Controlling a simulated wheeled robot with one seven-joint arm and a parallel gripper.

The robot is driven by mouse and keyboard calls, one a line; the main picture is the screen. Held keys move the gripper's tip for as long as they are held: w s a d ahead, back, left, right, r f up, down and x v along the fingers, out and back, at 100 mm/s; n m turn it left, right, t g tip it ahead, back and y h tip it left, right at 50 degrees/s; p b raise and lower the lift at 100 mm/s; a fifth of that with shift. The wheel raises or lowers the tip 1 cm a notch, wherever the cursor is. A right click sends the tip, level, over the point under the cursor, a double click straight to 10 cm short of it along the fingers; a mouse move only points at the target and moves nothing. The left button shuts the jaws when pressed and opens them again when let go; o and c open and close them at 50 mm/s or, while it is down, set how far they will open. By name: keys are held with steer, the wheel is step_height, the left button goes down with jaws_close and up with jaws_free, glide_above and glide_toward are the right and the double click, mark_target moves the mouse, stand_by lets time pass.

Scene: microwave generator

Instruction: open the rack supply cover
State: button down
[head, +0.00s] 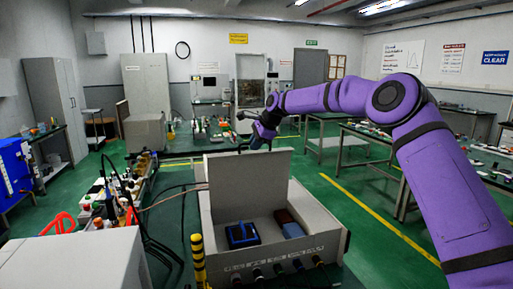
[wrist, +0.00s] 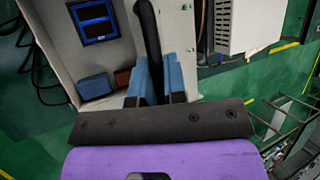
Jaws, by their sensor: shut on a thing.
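The rack supply is a grey open-topped box (head: 290,252) in front of me. Its cover (head: 250,180) stands raised, roughly upright. Inside show a blue-framed meter (head: 242,235) and a blue block (head: 288,224) beside a brown one. My gripper (head: 258,143) is at the top of the raised cover. In the wrist view its blue fingers (wrist: 155,78) are shut on a dark bar (wrist: 147,30), which appears to be the cover's edge or handle. The open box interior lies left of the fingers there.
A yellow-and-black post (head: 197,260) stands at the box's left front. A cluttered bench (head: 125,200) with cables is on the left. A light-grey cabinet (head: 75,265) fills the lower left.

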steer(key=shift+w, duration=0.35)
steer(key=c, duration=1.2)
jaws_free()
steer(key=shift+o, duration=0.2)
steer(key=v, duration=1)
steer(key=shift+d+r, duration=0.15)
steer(key=shift+r, duration=0.2)
steer(key=shift+s, duration=0.1)
